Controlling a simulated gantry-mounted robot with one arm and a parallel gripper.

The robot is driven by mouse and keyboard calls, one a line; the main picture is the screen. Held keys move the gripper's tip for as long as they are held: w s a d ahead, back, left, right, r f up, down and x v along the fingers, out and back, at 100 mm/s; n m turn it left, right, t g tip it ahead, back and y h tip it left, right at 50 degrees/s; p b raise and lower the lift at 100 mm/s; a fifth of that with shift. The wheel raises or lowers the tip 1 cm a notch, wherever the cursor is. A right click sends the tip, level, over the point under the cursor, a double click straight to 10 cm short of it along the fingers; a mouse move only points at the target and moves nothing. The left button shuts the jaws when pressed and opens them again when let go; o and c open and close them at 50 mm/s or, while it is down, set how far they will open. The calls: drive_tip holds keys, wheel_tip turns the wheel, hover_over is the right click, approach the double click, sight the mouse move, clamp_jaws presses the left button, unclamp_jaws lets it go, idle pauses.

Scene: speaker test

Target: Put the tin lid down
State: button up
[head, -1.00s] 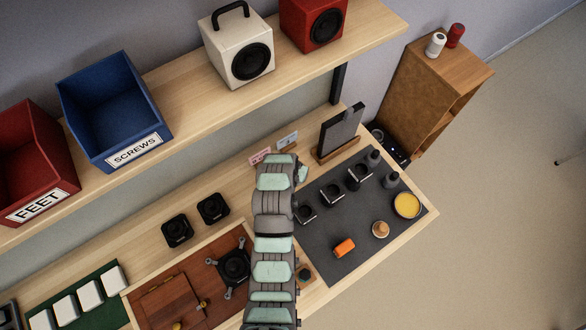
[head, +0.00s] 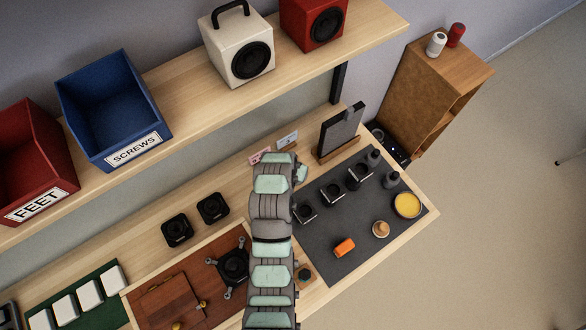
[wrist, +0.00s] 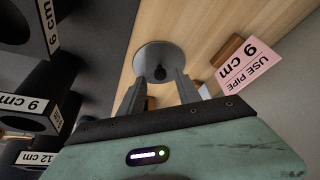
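The tin lid (wrist: 146,53) is a round grey disc with a small dark knob. In the wrist view it appears to lie flat on the wooden bench. My gripper (wrist: 160,80) is over it, its two fingers spread on either side of the knob with gaps showing between. Whether the fingertips touch the lid is unclear. In the head view my arm hides the lid and most of the gripper.
A pink "USE PIPE 9 cm" card (wrist: 250,65) stands close to the lid's right. Black labelled pipes (wrist: 30,110) stand at the left of the wrist view. The dark mat (head: 330,262) holds an orange piece (head: 344,247) and a yellow-filled dish (head: 407,205).

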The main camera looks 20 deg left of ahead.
drive_tip(key=v, duration=0.9)
drive_tip(key=shift+r+b, duration=0.2)
drive_tip(key=shift+b, duration=0.15)
drive_tip(key=shift+s, duration=0.1)
